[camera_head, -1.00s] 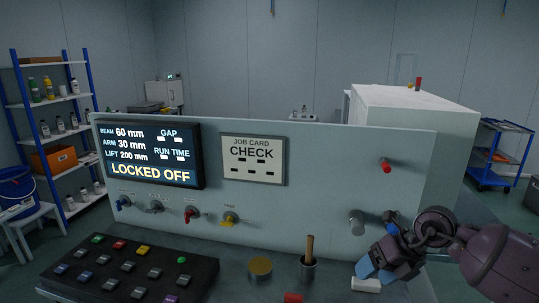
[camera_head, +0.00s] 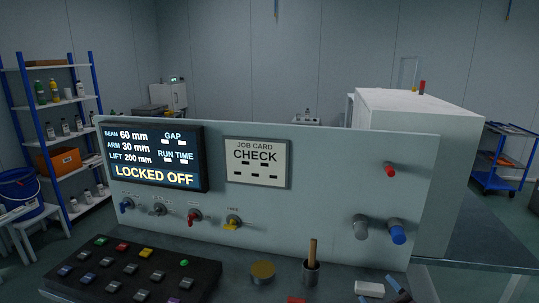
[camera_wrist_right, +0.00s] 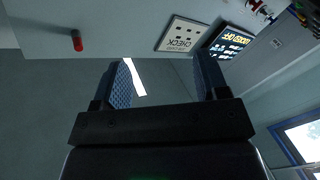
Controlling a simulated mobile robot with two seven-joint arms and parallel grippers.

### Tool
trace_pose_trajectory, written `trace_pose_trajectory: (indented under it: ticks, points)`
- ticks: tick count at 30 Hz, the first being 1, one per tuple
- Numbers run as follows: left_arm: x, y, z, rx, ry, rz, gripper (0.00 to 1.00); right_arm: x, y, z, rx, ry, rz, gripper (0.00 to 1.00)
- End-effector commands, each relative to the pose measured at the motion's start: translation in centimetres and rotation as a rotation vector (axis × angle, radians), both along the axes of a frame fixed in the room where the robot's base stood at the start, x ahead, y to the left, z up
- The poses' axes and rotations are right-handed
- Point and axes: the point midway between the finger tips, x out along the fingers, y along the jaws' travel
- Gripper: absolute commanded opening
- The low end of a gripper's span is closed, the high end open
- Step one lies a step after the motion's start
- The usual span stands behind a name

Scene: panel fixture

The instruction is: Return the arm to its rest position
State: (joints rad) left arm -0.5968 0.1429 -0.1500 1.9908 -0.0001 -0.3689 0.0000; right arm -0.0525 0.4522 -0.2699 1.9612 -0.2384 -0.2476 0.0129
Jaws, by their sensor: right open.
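My right gripper (camera_wrist_right: 163,82) is open in the right wrist view, with nothing between its two blue-padded fingers. In the head view only a small part of the right gripper (camera_head: 397,288) shows, low at the bottom right edge, below the panel (camera_head: 320,190) and beside a white block (camera_head: 369,288). The rest of my right arm is out of that view. The gripper is apart from the blue knob (camera_head: 397,232) and the grey knob (camera_head: 360,227) on the panel's right side. My left gripper is in neither view.
The panel has a screen reading LOCKED OFF (camera_head: 152,157), a job card (camera_head: 256,162), a red button (camera_head: 390,170) and several small knobs. In front are a button box (camera_head: 130,270), a brass disc (camera_head: 262,272) and a cup with a wooden handle (camera_head: 311,272).

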Motion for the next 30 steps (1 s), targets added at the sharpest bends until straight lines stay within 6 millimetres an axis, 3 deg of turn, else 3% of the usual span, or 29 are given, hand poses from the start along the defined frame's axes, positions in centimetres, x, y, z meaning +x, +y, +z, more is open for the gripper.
trace_pose_trajectory:
  ticks: [1,6,15,21,30]
  points:
    - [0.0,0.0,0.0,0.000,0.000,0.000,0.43,-1.7,-0.6,-2.6,0.073,0.090,-0.046,0.67]
    - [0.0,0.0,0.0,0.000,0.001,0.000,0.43,-7.4,-1.8,-9.5,0.286,0.323,-0.170,0.67]
    - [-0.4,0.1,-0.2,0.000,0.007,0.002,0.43,-17.8,-3.1,-17.1,0.455,0.521,-0.351,0.67]
    - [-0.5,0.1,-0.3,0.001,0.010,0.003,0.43,-21.1,-3.2,-19.0,0.467,0.578,-0.392,0.67]
    - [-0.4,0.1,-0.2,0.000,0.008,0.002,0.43,-21.4,-3.3,-19.2,0.465,0.584,-0.394,0.67]
